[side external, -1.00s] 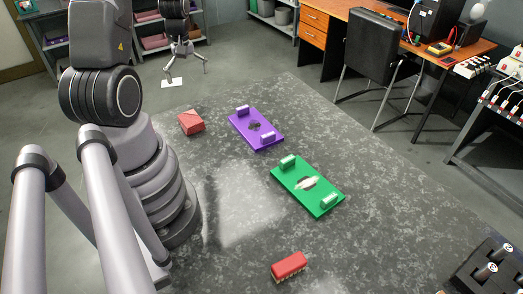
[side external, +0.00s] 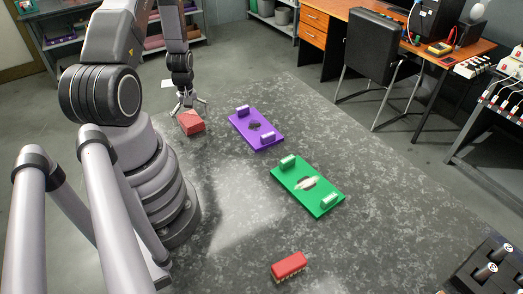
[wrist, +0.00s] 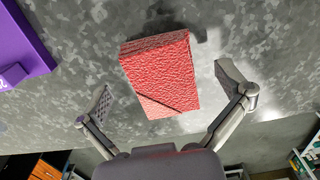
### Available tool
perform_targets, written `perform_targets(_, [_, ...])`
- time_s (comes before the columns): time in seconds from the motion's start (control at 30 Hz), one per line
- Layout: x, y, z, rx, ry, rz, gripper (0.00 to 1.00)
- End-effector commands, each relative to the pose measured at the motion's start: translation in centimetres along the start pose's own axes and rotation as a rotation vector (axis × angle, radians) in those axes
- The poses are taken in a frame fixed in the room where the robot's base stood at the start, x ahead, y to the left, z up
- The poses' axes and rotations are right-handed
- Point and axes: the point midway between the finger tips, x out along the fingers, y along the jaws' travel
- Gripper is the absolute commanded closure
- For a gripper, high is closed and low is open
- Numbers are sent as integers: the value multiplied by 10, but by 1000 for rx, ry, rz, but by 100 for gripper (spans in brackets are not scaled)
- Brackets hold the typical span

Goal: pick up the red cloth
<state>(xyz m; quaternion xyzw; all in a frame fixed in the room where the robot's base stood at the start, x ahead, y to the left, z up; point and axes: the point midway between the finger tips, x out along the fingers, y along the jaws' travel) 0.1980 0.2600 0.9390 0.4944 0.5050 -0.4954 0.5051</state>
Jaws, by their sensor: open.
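The red cloth (side external: 191,123) is a folded, textured block lying on the grey speckled table near its far left edge. In the wrist view the cloth (wrist: 160,72) lies ahead of the fingers, roughly centred between them and apart from both. My gripper (side external: 189,106) is just behind and above the cloth in the side view, pointing down. In the wrist view its two fingers (wrist: 166,88) are spread wide, one on each side of the cloth, with nothing held.
A purple plate (side external: 243,121) with two raised blocks lies right of the cloth. A green plate (side external: 293,181) lies nearer. A red brush (side external: 289,266) lies at the front. A black holder (side external: 480,268) stands at the right. Bare table (side external: 235,195) lies between.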

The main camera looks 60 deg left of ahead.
Motion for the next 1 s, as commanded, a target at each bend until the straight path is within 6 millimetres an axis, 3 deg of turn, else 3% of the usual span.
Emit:
perform_targets(0.1, [12, 0, 0, 0, 0, 0, 0])
perform_targets(0.37, [14, 0, -1, 0, 2, 1, 0])
perform_targets(0.83, [14, 0, -1, 0, 1, 1, 61])
perform_targets(1.0, [14, 0, -1, 0, 1, 1, 62])
